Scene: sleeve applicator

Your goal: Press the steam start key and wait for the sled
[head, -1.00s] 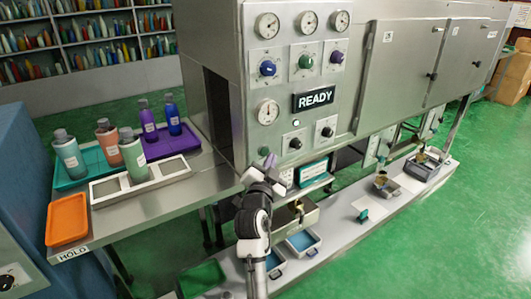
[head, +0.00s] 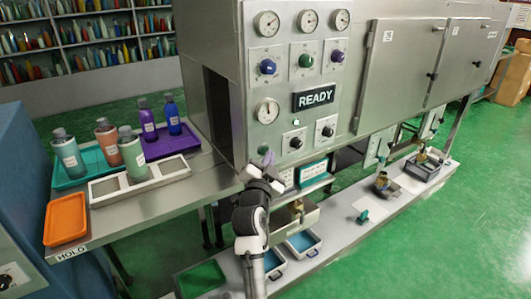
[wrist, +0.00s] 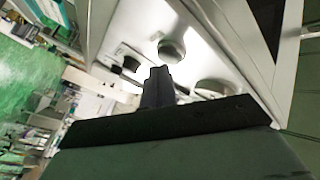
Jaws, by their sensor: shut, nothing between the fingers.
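My gripper (head: 270,166) is shut and empty in front of the panel's lower left corner. In the wrist view my shut fingers (wrist: 157,88) point toward the panel, near several round knobs. A white framed tray (head: 110,190), possibly the sled, holds a grey-green bottle (head: 132,152) left of the machine's opening.
Gauges and coloured knobs (head: 267,67) sit higher on the panel. A teal tray (head: 68,183) and a purple tray (head: 188,143) hold bottles. An orange tray (head: 66,220) lies at the front left. A low shelf (head: 335,232) with bins runs beneath the machine.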

